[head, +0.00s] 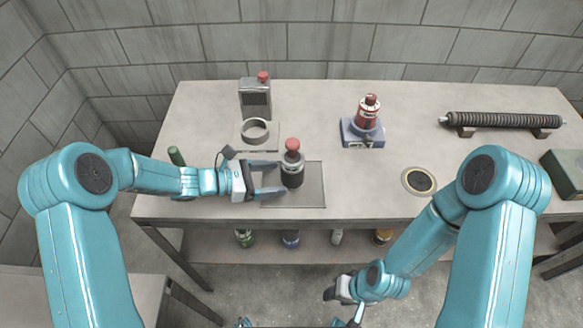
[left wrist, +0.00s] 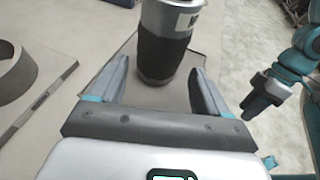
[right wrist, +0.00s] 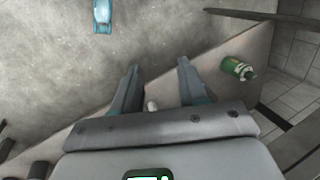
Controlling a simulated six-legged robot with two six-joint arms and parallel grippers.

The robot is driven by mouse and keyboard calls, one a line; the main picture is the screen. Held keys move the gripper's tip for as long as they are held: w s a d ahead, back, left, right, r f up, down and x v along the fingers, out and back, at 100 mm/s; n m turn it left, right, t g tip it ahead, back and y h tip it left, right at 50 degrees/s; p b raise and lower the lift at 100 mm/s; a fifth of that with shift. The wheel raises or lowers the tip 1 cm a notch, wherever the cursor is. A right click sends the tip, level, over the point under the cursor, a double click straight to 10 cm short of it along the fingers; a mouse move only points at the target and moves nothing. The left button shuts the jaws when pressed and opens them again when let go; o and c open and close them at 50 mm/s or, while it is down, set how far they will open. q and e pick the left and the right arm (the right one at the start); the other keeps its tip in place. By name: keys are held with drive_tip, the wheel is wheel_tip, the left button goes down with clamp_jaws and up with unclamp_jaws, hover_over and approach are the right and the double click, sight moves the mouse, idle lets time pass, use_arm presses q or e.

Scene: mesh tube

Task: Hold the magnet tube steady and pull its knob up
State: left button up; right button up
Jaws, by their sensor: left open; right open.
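The magnet tube (head: 292,172) stands upright on a thin grey plate (head: 316,190) near the table's front edge. It is dark with a metal upper part and a red knob (head: 292,145) on top. My left gripper (head: 272,180) is open at the tube's left side. In the left wrist view the tube (left wrist: 162,50) stands just beyond and between the open fingers (left wrist: 160,88), its top out of frame. My right gripper (head: 345,300) is low, in front of the table and away from the tube. In the right wrist view its fingers (right wrist: 158,85) are open and empty.
A grey box with a red knob (head: 255,98) and a metal ring (head: 255,131) stand behind the tube. A red device on a blue base (head: 363,130), a round disc (head: 419,181) and a coil (head: 503,120) are to the right. A lower shelf (head: 270,255) holds several bottles.

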sight(284, 178)
use_arm(q)
drive_tip(key=b+x, duration=0.1)
drive_tip(key=x, duration=0.2)
drive_tip(key=shift+w+d+f+b, duration=0.1)
drive_tip(key=shift+d+f+b, duration=0.15)
drive_tip(key=shift+d+b, duration=0.1)
drive_tip(key=shift+w+d, duration=0.25)
drive_tip(key=shift+d, duration=0.25)
